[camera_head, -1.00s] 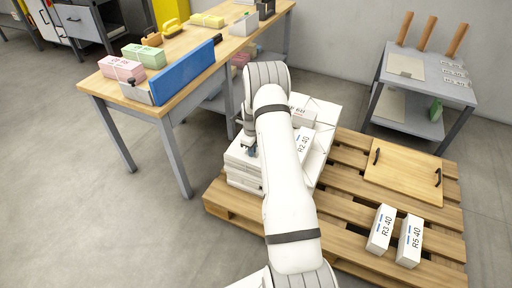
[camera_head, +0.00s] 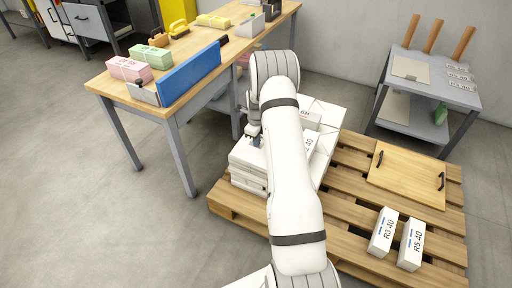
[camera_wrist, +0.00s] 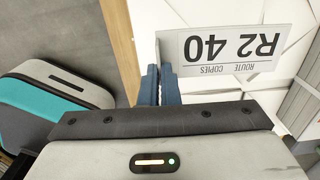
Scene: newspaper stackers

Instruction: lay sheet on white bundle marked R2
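In the head view my gripper (camera_head: 257,141) is low over the left part of the white stack; my arm hides the sheet there. The white bundle marked R2 (camera_head: 310,142) lies on the stack just right of my arm, partly covered by it.
The stack (camera_head: 246,158) stands on a wooden pallet (camera_head: 345,205). Bundles R3 (camera_head: 383,232) and R5 (camera_head: 411,245) and a handled board (camera_head: 408,175) lie on the pallet. A workbench (camera_head: 150,105) stands left, a grey cart (camera_head: 430,92) at the back right.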

